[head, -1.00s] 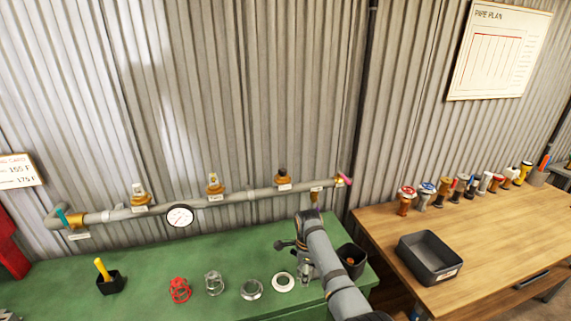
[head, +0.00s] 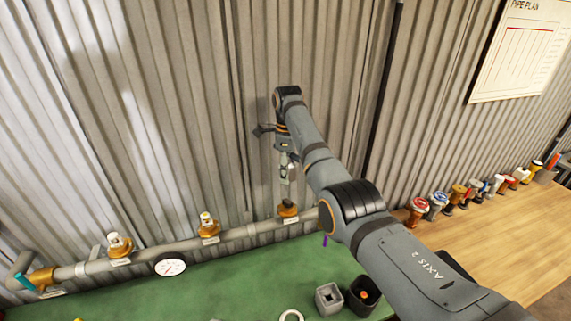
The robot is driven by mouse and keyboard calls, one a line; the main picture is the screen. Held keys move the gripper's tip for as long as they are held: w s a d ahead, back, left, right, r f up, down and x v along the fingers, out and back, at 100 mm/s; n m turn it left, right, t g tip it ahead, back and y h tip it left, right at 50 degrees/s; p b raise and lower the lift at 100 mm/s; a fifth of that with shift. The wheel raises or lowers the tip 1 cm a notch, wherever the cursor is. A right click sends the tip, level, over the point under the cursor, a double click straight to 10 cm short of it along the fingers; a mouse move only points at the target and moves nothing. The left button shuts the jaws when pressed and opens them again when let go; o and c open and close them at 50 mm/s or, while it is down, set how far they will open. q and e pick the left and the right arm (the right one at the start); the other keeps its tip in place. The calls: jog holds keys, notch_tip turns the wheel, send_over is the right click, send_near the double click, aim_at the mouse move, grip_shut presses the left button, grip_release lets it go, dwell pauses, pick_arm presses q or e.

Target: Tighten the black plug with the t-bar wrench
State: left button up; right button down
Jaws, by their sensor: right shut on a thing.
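The black plug (head: 288,203) sits in a brass fitting on the grey pipe, at the right part of the pipe. My right gripper (head: 284,157) is above it, pointing down, shut on a slim grey metal tool that looks like the t-bar wrench (head: 284,176). The wrench hangs roughly upright above the plug. A small gap seems to show between them, though contact is hard to judge. The wrench's crossbar is mostly hidden by the gripper. My left gripper is not in view.
Two other fittings with pale tops (head: 209,226) (head: 118,244) and a gauge (head: 170,267) are along the pipe (head: 240,235). A grey square holder (head: 328,299) and a black cup (head: 364,296) stand on the green bench (head: 225,285). The corrugated wall (head: 190,120) is close behind.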

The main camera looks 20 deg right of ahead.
notch_tip(320, 180, down, 3)
jog(key=shift+r, duration=0.2)
jog(key=shift+s+f+b, duration=0.15)
jog(key=shift+f+b, duration=0.2)
jog(key=shift+f, duration=0.45)
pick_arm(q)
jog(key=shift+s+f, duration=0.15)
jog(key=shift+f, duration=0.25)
pick_arm(e)
jog(key=shift+f, duration=0.7)
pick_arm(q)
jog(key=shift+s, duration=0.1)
pick_arm(e)
jog(key=shift+r, duration=0.1)
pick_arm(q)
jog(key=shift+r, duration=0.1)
pick_arm(e)
jog(key=shift+p, duration=0.4)
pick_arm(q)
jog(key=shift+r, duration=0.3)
